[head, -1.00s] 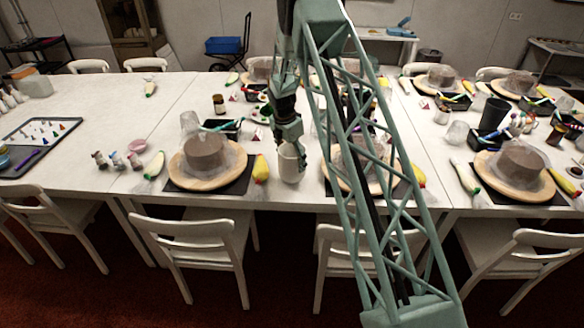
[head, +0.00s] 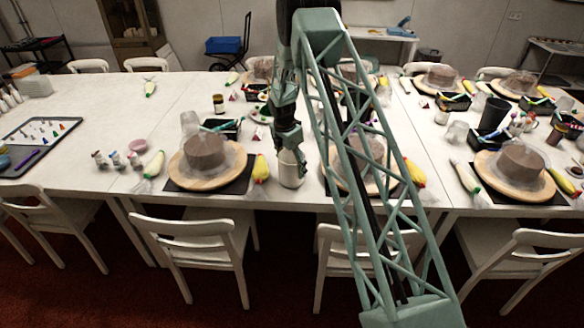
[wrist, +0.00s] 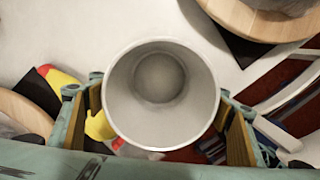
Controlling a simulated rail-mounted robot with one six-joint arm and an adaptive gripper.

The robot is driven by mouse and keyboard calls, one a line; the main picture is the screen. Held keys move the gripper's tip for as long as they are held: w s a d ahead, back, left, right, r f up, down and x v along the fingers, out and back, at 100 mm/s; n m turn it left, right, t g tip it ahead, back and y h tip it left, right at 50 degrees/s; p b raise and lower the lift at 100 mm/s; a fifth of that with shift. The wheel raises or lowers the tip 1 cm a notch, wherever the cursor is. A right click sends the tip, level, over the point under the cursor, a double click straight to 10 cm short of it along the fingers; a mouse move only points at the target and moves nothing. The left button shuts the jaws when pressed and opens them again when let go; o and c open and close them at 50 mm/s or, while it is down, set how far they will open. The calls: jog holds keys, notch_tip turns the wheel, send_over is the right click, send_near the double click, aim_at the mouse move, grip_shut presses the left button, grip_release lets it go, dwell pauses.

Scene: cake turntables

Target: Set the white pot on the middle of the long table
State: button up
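The white pot (head: 291,174) stands upright on the near part of the long table (head: 235,208), between two cake turntables. In the wrist view, I look straight down into the empty white pot (wrist: 160,85). My gripper (head: 289,148) points down at the pot, and its lower end hides the pot's top in the head view. In the wrist view, my gripper (wrist: 160,118) has one finger on each side of the pot. A narrow gap shows beside the left finger, so it looks open around the pot. Contact on the right side is unclear.
A wooden turntable (head: 192,183) with a brown cake is left of the pot; another (head: 345,180) is right, partly behind my arm. A yellow-tipped piping bag (head: 261,168) lies close on the pot's left. Chairs (head: 196,240) line the near edge. The table's left part has clear room.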

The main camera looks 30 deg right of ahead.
jog(key=o, duration=0.3)
jog(key=shift+r, duration=0.25)
notch_tip(320, 180, up, 12)
jog(key=a, duration=0.1)
jog(key=shift+s+a+f, duration=0.15)
jog(key=shift+s+a, duration=0.05)
jog(key=shift+a, duration=0.2)
dwell(0.4)
dwell(0.6)
